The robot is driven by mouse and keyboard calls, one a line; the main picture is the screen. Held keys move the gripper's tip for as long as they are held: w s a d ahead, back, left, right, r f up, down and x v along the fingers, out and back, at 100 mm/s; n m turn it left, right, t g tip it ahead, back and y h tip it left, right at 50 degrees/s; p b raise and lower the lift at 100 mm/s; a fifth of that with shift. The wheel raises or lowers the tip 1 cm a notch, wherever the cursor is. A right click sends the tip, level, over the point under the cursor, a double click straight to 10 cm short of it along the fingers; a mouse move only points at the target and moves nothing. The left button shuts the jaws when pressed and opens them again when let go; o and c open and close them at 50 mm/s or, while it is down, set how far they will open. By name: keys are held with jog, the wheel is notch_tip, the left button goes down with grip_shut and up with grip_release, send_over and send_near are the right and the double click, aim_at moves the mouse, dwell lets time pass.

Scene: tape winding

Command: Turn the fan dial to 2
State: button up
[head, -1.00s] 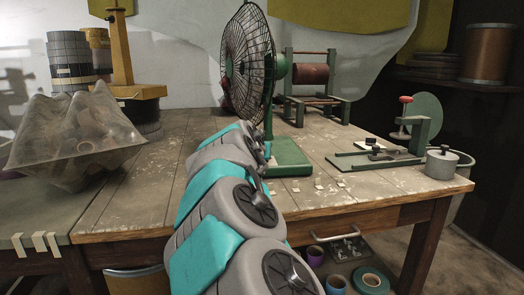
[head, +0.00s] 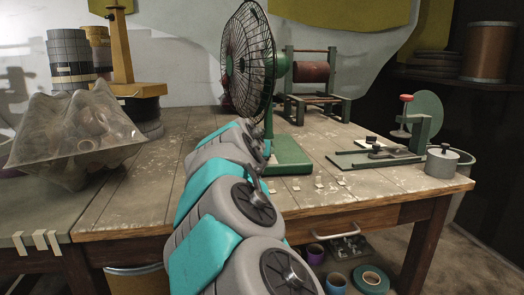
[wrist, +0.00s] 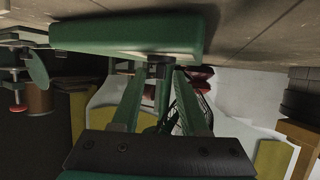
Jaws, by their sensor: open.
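A green desk fan stands on the table in the head view, with its dark wire cage (head: 248,60) turned to the left and its flat green base (head: 289,158) on the wood. In the wrist view, which is upside down, the fan base (wrist: 130,36) spans the top. My gripper (wrist: 155,78) is open, with its two green fingers on either side of the fan's stem and their tips close to the base. A small dark block (wrist: 158,70) shows between the tips; I cannot tell whether it is the dial. No dial numbers are readable. My arm hides the gripper in the head view.
A green clamp-like device with a red knob (head: 406,98) and a lidded grey pot (head: 442,162) stand at the table's right. A red roller on a green frame (head: 310,73) is behind the fan. A translucent lumpy bag (head: 75,135) lies left.

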jog(key=b+v, duration=0.1)
jog(key=v, duration=0.7)
jog(key=shift+d, duration=0.15)
